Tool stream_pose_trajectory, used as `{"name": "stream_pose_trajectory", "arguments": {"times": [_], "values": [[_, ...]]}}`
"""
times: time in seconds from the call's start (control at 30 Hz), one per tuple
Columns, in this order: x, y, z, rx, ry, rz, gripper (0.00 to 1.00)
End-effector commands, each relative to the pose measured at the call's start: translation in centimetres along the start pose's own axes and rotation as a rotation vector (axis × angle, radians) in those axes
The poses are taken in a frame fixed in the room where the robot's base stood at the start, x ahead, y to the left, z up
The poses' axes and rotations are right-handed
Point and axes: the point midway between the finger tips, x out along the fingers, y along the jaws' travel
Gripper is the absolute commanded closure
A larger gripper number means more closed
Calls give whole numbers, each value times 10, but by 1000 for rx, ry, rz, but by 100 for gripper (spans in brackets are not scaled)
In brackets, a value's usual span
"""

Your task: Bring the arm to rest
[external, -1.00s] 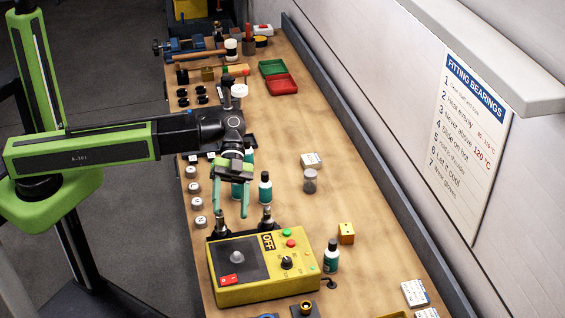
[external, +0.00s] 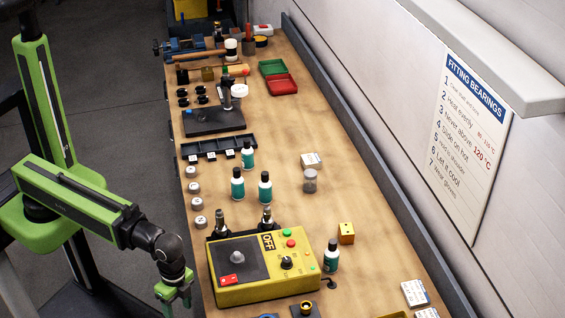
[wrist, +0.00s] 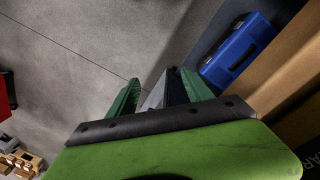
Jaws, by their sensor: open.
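My gripper (external: 174,296) hangs low beside the left edge of the workbench (external: 375,235), off the bench and over the floor. Its fingertips are partly cut off by the picture's bottom edge. In the wrist view, two green fingers of my gripper (wrist: 160,92) stand apart with grey between them, and I see nothing held. The green arm is drawn in towards its column at the left and slopes down to the wrist.
A yellow control box (external: 262,270) stands on the bench just right of my gripper. Several bottles (external: 265,187), grey caps (external: 196,204) and a black tray (external: 218,146) are farther back. A blue case (wrist: 237,47) shows in the wrist view. Grey floor lies left of the bench.

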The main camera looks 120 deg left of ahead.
Motion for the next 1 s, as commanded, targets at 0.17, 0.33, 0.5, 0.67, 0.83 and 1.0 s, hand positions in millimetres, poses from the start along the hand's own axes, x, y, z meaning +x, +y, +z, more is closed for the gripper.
{"name": "stream_pose_trajectory", "arguments": {"times": [0.17, 0.33, 0.5, 0.67, 0.83, 1.0], "values": [[-9, -2, 4, -40, 5, -85, 41], [-37, 0, 4, -39, 5, -83, 41], [-71, 3, 4, -38, 5, -82, 41], [-116, 7, 4, -38, 4, -81, 41], [-164, 11, 4, -38, 4, -81, 41], [-176, 12, 4, -38, 4, -81, 41]]}}
